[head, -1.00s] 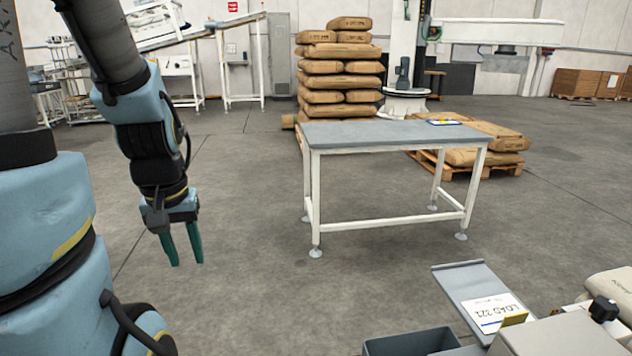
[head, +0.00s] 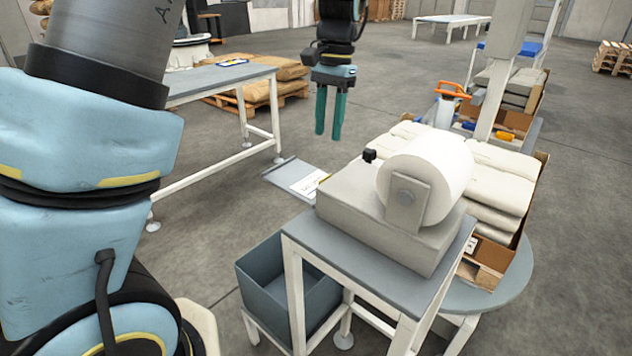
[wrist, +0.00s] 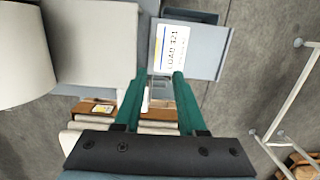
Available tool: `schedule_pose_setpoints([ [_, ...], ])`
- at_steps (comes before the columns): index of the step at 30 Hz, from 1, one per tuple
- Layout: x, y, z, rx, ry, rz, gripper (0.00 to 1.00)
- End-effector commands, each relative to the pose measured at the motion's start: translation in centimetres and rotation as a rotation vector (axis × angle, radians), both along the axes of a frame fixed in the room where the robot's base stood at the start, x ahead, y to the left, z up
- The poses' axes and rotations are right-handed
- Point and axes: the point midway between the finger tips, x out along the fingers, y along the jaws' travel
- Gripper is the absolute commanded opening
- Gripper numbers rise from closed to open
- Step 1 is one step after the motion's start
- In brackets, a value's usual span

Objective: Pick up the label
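The label (head: 315,184) is white with dark print and lies on a grey sloping tray (head: 289,180) in front of the printer (head: 375,215). In the head view the printer hides part of it. In the wrist view the label (wrist: 171,48) reads "LOAD 321", has a blue strip along one edge, and sits just beyond my fingertips. My gripper (head: 328,136) points down with two green fingers, above and a little right of the tray in the head view. The fingers are apart and nothing is between them; the gripper also shows in the wrist view (wrist: 160,76).
A large white roll (head: 425,178) stands on the printer. A grey bin (head: 262,300) sits below the tray. White sacks (head: 500,175) are stacked at the right. A grey-topped table (head: 215,80) stands behind left, with a yellow-and-blue item on it.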

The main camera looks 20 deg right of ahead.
Motion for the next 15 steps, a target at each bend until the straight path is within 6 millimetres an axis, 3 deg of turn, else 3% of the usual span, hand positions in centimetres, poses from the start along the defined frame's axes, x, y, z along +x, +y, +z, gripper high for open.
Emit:
schedule_pose_setpoints([
  [9,-0.4,0.2,-4.2,0.005,0.003,-0.009,0.4],
  [15,-0.6,0.4,-5.6,0.004,0.003,-0.009,0.4],
])
